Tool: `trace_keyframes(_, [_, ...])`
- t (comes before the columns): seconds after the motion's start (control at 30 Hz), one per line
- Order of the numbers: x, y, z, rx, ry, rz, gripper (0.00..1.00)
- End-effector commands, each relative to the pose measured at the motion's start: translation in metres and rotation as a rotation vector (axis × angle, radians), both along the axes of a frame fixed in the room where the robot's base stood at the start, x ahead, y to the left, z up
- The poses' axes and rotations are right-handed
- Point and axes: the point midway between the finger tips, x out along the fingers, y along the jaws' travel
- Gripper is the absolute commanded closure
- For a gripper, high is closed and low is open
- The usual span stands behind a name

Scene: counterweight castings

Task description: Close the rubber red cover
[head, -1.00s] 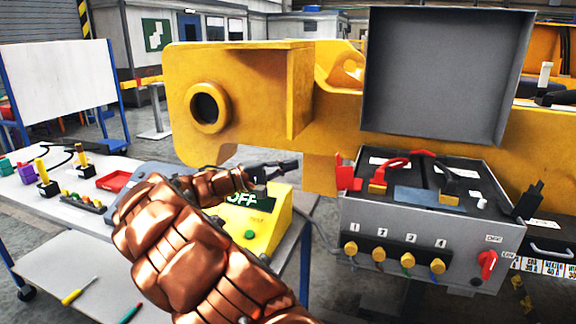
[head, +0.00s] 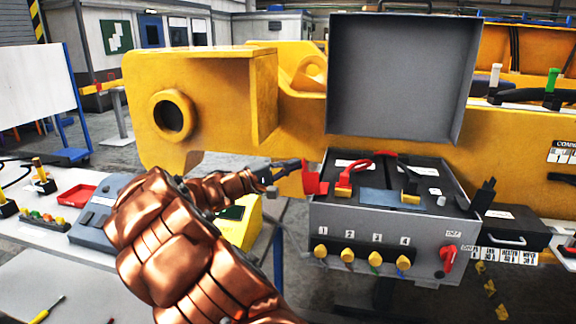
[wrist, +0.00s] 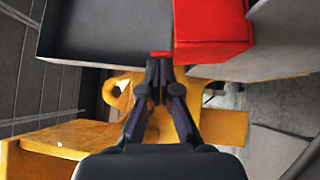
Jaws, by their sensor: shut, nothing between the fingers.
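A red cover (head: 314,178) stands at the left edge of an open grey battery box (head: 350,218). It also shows in the wrist view as a red block (wrist: 212,28) just ahead and to the right of the fingertips. My gripper (head: 298,163) is shut and empty, just left of the red cover in the head view. In the wrist view my gripper (wrist: 160,62) has its fingertips close to a small red edge; I cannot tell whether they touch. A red cable clamp (head: 343,188) sits inside the box, right of the cover.
The box's large grey lid (head: 400,75) stands open above it. A red rotary switch (head: 448,256) and several yellow knobs are on its front. A yellow casting (head: 200,110) stands behind. A table with a yellow box (head: 240,226) is at left.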

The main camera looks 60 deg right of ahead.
Motion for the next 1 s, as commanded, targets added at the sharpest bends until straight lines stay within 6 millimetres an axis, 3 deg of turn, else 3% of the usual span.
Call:
trace_keyframes(0.47, [-0.003, -0.001, 0.006, 0.017, -0.055, 0.002, 1.0])
trace_keyframes(1.0, [-0.044, -0.016, 0.039, 0.168, -0.468, 0.002, 1.0])
